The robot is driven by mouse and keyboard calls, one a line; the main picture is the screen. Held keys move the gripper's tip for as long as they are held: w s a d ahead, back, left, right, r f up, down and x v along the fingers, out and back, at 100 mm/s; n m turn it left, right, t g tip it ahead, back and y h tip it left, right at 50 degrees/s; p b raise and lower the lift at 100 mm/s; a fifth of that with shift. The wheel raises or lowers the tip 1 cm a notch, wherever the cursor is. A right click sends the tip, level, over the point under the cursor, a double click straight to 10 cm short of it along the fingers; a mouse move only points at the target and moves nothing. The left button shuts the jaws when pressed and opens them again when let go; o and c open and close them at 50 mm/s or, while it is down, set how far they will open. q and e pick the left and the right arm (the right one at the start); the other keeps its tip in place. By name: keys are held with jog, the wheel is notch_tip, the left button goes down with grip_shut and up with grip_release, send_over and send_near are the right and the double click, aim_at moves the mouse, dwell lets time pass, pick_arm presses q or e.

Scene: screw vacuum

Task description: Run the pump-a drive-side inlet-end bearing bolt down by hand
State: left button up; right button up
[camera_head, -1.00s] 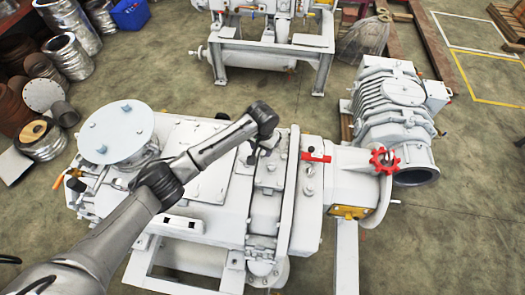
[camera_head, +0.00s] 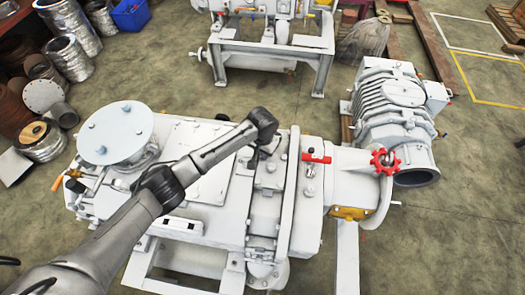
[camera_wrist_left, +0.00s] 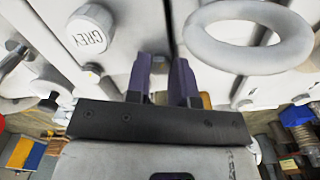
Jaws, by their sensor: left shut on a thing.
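The large white pump (camera_head: 200,150) fills the middle of the head view. My left arm reaches across it, and my left gripper (camera_head: 252,158) points down at its top, by the ribbed flange section at the right end. In the left wrist view the two dark purple fingers (camera_wrist_left: 162,80) stand close to the white casing, with a narrow gap between them. How far the bolt sits in cannot be told. My right gripper is not in view.
A red lever (camera_head: 316,157) and red handwheel (camera_head: 384,161) stand right of the gripper. A round flange plate (camera_head: 116,131) rises at the left.

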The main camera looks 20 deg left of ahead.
pick_arm(q)
grip_shut()
jog(key=shift+r, duration=0.1)
